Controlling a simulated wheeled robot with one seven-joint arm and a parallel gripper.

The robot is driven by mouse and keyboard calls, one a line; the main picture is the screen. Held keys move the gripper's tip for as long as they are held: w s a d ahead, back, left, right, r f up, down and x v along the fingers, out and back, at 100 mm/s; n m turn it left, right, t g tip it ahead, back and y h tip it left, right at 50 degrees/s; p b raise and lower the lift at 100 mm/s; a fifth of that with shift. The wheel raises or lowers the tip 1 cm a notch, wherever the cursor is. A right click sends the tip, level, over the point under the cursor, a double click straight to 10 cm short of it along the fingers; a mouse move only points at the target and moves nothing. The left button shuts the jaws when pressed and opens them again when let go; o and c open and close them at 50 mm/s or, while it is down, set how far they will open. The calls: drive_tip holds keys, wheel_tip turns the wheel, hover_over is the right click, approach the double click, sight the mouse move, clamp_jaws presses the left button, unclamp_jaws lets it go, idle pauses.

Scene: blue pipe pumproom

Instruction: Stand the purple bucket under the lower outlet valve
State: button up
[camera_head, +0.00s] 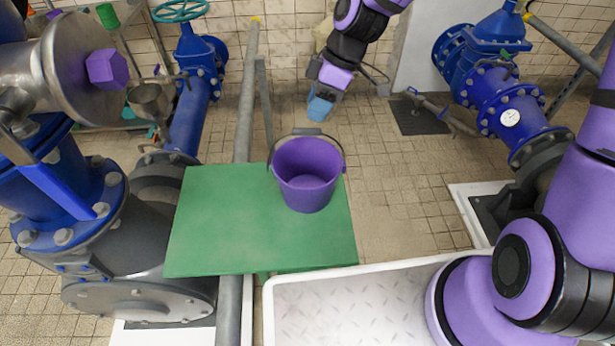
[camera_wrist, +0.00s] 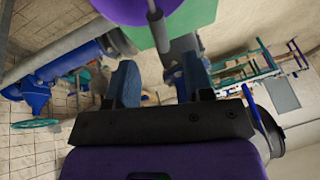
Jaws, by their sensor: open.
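The purple bucket (camera_head: 306,172) stands upright on a green tabletop (camera_head: 215,225), near its right side, with its dark handle raised above the rim. My gripper (camera_head: 320,108) is open and empty, beyond the bucket and apart from its handle in the head view.
Large blue pipework with flanges (camera_head: 75,205) fills the left. Another blue pipe assembly (camera_head: 500,95) stands at the right. A dark grate (camera_head: 418,118) lies on the tiled floor.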

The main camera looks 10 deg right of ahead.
sight(308, 129)
drive_tip(key=shift+d+x, duration=0.15)
drive_tip(key=shift+x, duration=1.55)
drive_tip(key=shift+d+x, duration=0.1)
drive_tip(key=shift+x, duration=1.55)
drive_tip(key=shift+s+f, duration=0.1)
clamp_jaws()
